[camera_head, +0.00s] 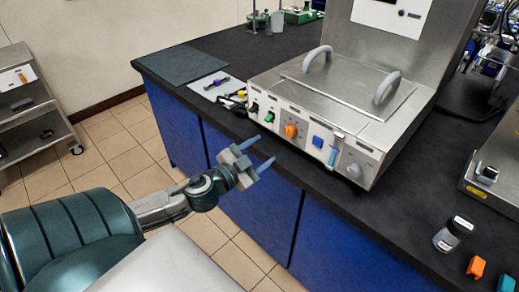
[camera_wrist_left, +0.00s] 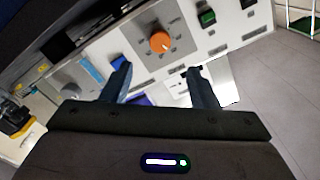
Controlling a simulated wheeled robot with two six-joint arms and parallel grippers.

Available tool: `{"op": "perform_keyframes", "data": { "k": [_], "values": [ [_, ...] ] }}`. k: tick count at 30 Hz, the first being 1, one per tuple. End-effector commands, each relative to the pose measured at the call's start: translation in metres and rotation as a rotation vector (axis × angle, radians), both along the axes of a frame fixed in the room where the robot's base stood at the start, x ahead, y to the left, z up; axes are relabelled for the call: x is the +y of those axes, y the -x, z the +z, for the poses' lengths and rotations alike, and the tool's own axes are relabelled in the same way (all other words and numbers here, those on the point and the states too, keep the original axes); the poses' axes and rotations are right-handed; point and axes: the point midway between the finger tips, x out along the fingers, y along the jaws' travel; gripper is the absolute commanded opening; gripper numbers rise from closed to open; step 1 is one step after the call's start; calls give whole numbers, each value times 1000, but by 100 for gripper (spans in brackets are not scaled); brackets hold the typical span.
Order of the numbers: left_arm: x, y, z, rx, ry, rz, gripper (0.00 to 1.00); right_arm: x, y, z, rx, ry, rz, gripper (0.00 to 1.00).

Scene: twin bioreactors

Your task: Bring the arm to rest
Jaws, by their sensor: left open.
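My left gripper (camera_head: 258,154) is open and empty in the head view. It is held in front of the bench edge, near the control panel of a steel machine (camera_head: 325,100). In the left wrist view its two fingers (camera_wrist_left: 160,85) stand apart with nothing between them. Beyond them is the panel with an orange knob (camera_wrist_left: 160,42), which also shows in the head view (camera_head: 291,131). I see no contact between the fingers and the panel. My right gripper is in neither view.
The dark bench top (camera_head: 205,125) has blue cabinets (camera_head: 265,215) below. A white sheet with small tools (camera_head: 208,84) lies left of the machine. A shelf cart (camera_head: 30,105) stands far left. Tiled floor is free between.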

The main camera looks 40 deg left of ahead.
Motion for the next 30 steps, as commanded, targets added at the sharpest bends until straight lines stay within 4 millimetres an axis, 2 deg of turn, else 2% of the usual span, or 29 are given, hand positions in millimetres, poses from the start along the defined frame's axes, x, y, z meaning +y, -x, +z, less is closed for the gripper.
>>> {"op": "perform_keyframes", "data": {
  "k": [11,14,17,20,21,23,27,29,30],
  "values": [
    [1,0,-2,3,1,3,54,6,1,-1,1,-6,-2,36],
    [11,-4,-18,31,4,29,54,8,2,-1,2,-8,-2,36],
    [34,-9,-60,99,9,89,54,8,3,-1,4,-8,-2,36],
    [65,-8,-125,205,20,173,54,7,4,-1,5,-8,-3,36],
    [77,-5,-154,254,26,208,54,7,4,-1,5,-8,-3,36],
    [92,3,-197,327,38,255,54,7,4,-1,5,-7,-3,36],
    [115,35,-298,500,73,349,54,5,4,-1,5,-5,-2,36],
    [119,54,-340,576,92,383,54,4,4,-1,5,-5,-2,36],
    [119,68,-367,627,105,404,54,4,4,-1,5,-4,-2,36]
  ]
}}
